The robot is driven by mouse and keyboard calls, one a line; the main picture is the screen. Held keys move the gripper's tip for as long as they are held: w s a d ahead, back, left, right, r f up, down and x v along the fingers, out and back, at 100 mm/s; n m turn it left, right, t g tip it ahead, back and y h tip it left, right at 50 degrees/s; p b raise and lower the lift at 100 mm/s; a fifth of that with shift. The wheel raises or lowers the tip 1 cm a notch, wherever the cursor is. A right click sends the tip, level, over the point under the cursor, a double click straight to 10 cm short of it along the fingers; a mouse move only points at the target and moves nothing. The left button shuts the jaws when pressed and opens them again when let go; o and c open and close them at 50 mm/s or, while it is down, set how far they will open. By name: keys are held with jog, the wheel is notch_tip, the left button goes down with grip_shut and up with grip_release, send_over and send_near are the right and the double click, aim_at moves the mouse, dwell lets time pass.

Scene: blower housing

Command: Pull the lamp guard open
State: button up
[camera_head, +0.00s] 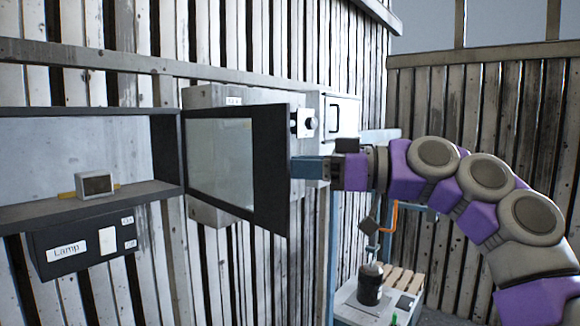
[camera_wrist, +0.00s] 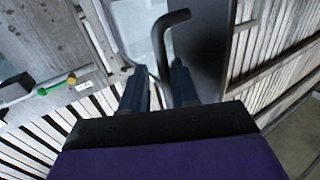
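The lamp guard (camera_head: 270,170), a dark-framed door with a pale see-through panel, stands swung out from the right side of the shelf recess. A small grey box-shaped lamp (camera_head: 97,185) sits on the shelf, and a dark box labelled "Lamp" (camera_head: 85,240) hangs below. My gripper (camera_head: 296,167) is at the guard's free right edge. In the wrist view a dark bent handle (camera_wrist: 158,40) runs down between my fingers (camera_wrist: 160,85), beside the dark guard frame (camera_wrist: 203,40). The fingers are apart, with a gap on the handle's left; contact on its right is unclear.
Grey wall boxes (camera_head: 338,116) stand behind the guard, one with a dark knob (camera_head: 311,123). A low table (camera_head: 350,312) carrying a black canister (camera_head: 370,285) stands below my arm. Slatted wooden walls (camera_head: 480,150) close the back and right.

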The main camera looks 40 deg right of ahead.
jog(key=p+v, duration=0.1)
jog(key=v, duration=1.5)
jog(key=shift+d, duration=0.3)
jog(key=shift+s+f, duration=0.1)
